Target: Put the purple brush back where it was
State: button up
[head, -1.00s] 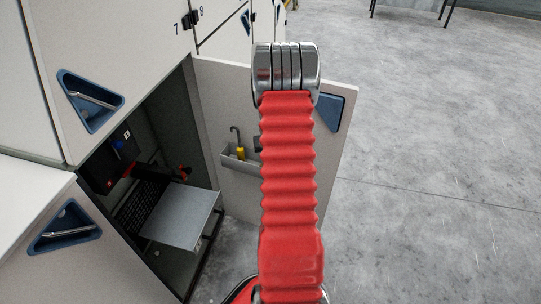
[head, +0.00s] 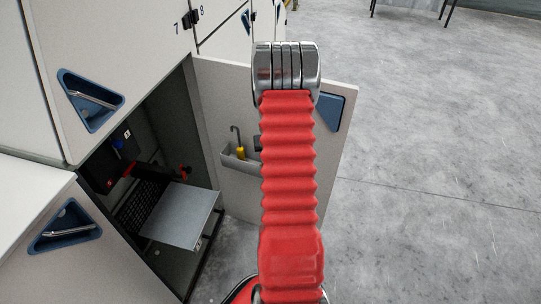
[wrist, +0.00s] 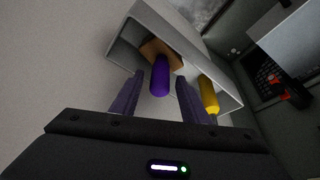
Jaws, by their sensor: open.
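The purple brush (wrist: 160,76) shows in the wrist view, its rounded purple handle pointing toward me and its tan block inside the grey holder (wrist: 145,12). My gripper (wrist: 159,75) is open, with one finger on each side of the handle and visible gaps between. In the head view the holder (head: 228,160) is fixed to the inside of the open cabinet door; my red arm hides the brush and the gripper there.
A yellow-handled tool (wrist: 209,94) stands in the same holder, close right of my right finger; it also shows in the head view (head: 240,153). The open door (head: 338,165) adjoins a cabinet compartment with a grey shelf (head: 180,215). The floor (head: 440,190) at right is clear.

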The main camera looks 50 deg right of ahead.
jog(key=v, duration=1.2)
jog(key=shift+w+d, duration=0.1)
dwell(0.4)
jog(key=w+a+r+n+t+y, duration=0.1)
jog(key=w+a+r+n, duration=0.1)
jog(key=a+r, duration=0.8)
jog(key=w+a+r+n, duration=0.2)
jog(key=a+r, duration=0.4)
jog(key=a, duration=0.9)
jog(key=s+a+r+n+y, duration=0.1)
jog(key=s+a+r+n, duration=0.1)
jog(key=s+a, duration=0.5)
jog(key=s+a+r+n+t+y, duration=0.1)
jog(key=s+a+r, duration=0.3)
jog(key=a, duration=1)
jog(key=s+n, duration=0.1)
jog(key=s, duration=0.2)
jog(key=shift+s+r+n, duration=0.25)
jog(key=shift+r+n, duration=0.05)
jog(key=shift+n, duration=0.1)
